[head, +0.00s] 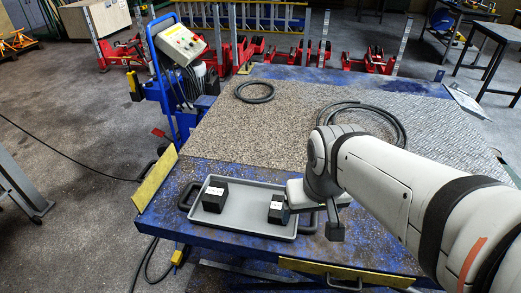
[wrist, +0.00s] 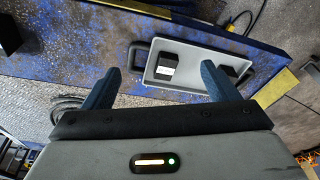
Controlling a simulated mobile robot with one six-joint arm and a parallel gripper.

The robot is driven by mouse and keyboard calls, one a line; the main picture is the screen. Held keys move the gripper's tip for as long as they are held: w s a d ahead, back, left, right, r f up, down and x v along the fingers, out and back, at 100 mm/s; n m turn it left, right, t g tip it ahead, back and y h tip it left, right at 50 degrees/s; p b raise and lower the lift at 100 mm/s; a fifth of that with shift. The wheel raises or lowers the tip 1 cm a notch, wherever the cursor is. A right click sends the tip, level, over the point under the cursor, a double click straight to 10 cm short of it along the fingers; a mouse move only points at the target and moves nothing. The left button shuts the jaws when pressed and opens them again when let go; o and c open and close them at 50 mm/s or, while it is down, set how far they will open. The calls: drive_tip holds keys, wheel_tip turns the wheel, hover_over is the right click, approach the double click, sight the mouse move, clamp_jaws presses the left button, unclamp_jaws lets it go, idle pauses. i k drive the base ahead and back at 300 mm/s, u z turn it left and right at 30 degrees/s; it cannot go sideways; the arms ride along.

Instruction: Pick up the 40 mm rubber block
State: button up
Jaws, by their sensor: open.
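Two black blocks with white labels stand apart in the grey tray (head: 245,225): a left block (head: 215,196) and a right block (head: 278,208). The labels are too small to read, so I cannot tell which is the 40 mm block. In the wrist view, the head view's right block (wrist: 167,66) is nearer and the left block (wrist: 227,74) is partly hidden by a finger. My gripper (wrist: 160,68) is open, with nothing between its fingers. In the head view it is beside the tray's right end, partly hidden by my arm.
The tray lies on a blue lift table (head: 165,210) with yellow edge bars. Black cable coils (head: 255,92) lie on its textured top. A blue control stand (head: 180,90) is at the back left. A dark object (wrist: 8,36) shows at the wrist view's left edge.

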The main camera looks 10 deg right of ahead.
sight(275, 216)
drive_tip(key=z, duration=1.95)
drive_tip(key=k, duration=1.05)
drive_tip(key=u, duration=1.25)
drive_tip(key=i, duration=1)
drive_tip(key=u, duration=0.05)
